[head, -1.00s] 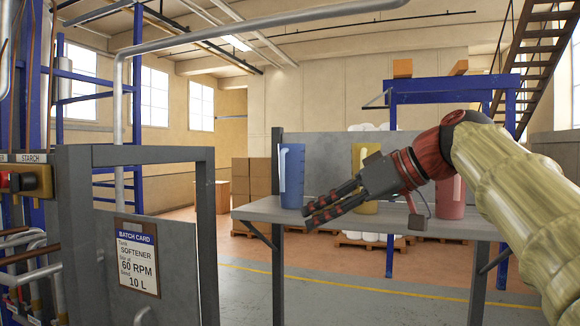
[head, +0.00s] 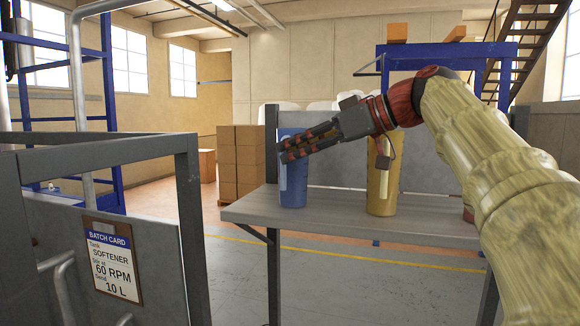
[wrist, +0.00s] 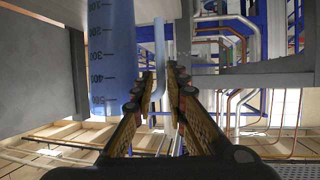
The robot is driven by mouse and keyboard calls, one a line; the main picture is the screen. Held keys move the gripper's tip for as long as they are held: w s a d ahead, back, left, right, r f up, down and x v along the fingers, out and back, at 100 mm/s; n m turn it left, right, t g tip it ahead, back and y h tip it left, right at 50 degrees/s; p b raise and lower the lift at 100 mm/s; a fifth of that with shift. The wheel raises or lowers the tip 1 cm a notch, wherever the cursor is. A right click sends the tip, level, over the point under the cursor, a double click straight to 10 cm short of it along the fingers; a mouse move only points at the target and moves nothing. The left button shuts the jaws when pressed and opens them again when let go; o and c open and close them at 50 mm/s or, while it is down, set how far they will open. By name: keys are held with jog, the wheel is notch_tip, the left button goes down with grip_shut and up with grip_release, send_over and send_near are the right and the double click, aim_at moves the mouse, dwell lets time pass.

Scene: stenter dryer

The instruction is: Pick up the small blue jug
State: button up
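The blue jug (head: 293,190) stands upright at the left end of the grey table (head: 335,222), its upper part partly covered by my fingers in the head view. In the wrist view the jug's body (wrist: 110,50), with printed volume marks, is left of my fingers. Its pale blue handle (wrist: 160,45) runs upright in line with the gap between the fingertips. My gripper (head: 284,150) is open, its fingers pointing left across the jug. It also shows in the wrist view (wrist: 160,75), with space visible beside the handle; I cannot tell if a finger touches it.
A yellow jug (head: 382,195) stands to the right, below my wrist. A red jug (head: 468,214) is mostly hidden behind my arm. A grey frame (head: 190,220) with a batch card (head: 112,262) stands at the left front. Table space between the blue and yellow jugs is clear.

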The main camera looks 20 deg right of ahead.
aim_at(288, 136)
jog(key=p+x, duration=0.1)
jog(key=x, duration=0.6)
jog(key=shift+a, duration=0.1)
grip_shut()
dwell(1.0)
jog(key=d+r, duration=0.1)
jog(key=r, duration=0.1)
jog(key=d+r, duration=0.2)
jog(key=r, duration=0.1)
jog(key=d+r, duration=0.1)
jog(key=r, duration=0.2)
jog(key=shift+s+d+r+p, duration=0.2)
jog(key=shift+d+p, duration=0.05)
jog(key=shift+p, duration=0.05)
jog(key=s+d+r+p, duration=0.1)
jog(key=d+r+p, duration=0.2)
jog(key=d, duration=0.6)
jog(key=shift+s+d+r, duration=0.15)
jog(key=shift+s+r, duration=0.25)
jog(key=shift+r, duration=0.45)
